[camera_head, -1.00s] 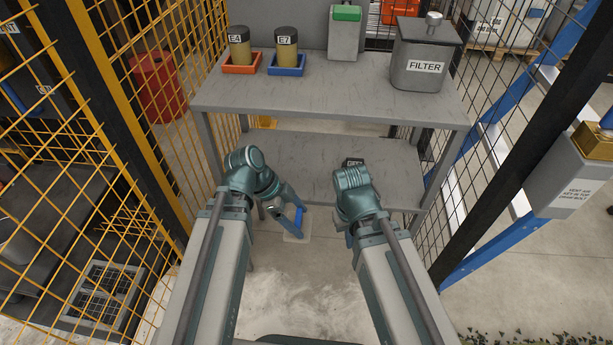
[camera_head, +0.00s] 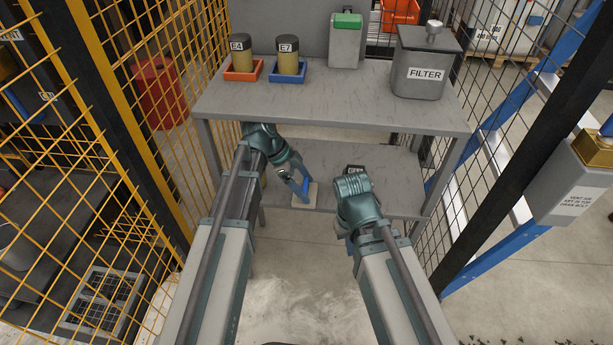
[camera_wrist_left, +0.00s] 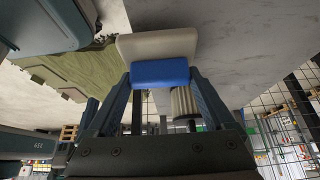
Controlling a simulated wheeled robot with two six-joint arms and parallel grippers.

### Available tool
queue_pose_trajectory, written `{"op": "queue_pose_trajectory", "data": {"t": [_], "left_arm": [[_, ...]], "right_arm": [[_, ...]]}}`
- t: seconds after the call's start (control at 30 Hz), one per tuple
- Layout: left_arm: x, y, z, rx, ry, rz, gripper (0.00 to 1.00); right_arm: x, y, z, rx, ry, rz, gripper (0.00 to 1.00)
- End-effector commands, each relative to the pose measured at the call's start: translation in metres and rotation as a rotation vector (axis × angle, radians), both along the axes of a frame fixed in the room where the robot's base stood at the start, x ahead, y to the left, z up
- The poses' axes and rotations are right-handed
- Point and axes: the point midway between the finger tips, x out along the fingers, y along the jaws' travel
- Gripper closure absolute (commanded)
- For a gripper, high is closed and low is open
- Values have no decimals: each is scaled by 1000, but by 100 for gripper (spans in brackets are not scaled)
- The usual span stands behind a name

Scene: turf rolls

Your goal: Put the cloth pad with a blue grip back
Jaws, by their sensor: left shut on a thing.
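The cloth pad (camera_head: 312,196) is a pale block with a blue grip (camera_head: 304,186). My left gripper (camera_head: 300,182) is shut on the blue grip, with the pad at the front edge of the lower shelf (camera_head: 395,172). I cannot tell whether the pad touches the shelf. In the left wrist view the pale pad (camera_wrist_left: 157,44) sits beyond the blue grip, between my two fingers. My right gripper is hidden behind its own wrist in the head view, near the right part of the lower shelf.
The upper tabletop (camera_head: 340,105) holds two labelled canisters in trays, a grey box with a green top (camera_head: 346,40) and a FILTER bin (camera_head: 420,72). A small dark object (camera_head: 355,169) lies on the lower shelf. Yellow mesh fencing (camera_head: 130,120) stands at left.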

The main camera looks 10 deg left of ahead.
Motion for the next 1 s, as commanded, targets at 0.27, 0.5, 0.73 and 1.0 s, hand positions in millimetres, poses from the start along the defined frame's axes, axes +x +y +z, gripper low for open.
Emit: {"op": "queue_pose_trajectory", "data": {"t": [0.27, 0.5, 0.73, 1.0], "left_arm": [[14, 0, 0, 0, 0, 0, 69], [46, 0, -13, 0, 0, 0, 69], [45, 0, -11, 0, 0, 0, 69], [45, 0, -13, 0, 0, 0, 0]], "right_arm": [[0, 0, 0, 0, 0, 0, 100], [0, 0, -13, -2, -1, 0, 100], [0, 0, -11, -2, -1, 1, 100], [0, -1, -13, -3, -1, 1, 100]]}}
